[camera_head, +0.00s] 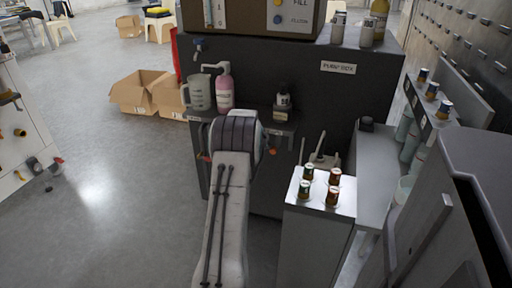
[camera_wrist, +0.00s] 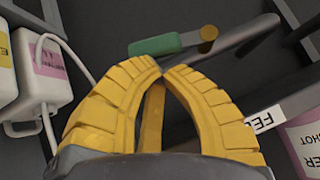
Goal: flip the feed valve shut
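In the wrist view, a valve with a green lever handle (camera_wrist: 157,45) and a brass-coloured pivot (camera_wrist: 208,34) lies just beyond my fingertips. The handle runs roughly across the picture, with a grey pipe (camera_wrist: 238,38) to its right. My yellow gripper (camera_wrist: 163,69) has its fingertips together, with nothing visible between them. The tips appear just short of the handle; I cannot tell whether they touch it. A partly hidden white label reading "FE…" (camera_wrist: 263,122) is at the right. In the head view, my arm hides the valve and the fingers.
White containers (camera_wrist: 48,75) stand left in the wrist view; a pink-labelled one (camera_wrist: 302,145) is lower right. In the head view, a pink bottle (camera_head: 225,92) and a jug (camera_head: 199,94) stand behind my arm. A cabinet with several small cans (camera_head: 333,196) is at right.

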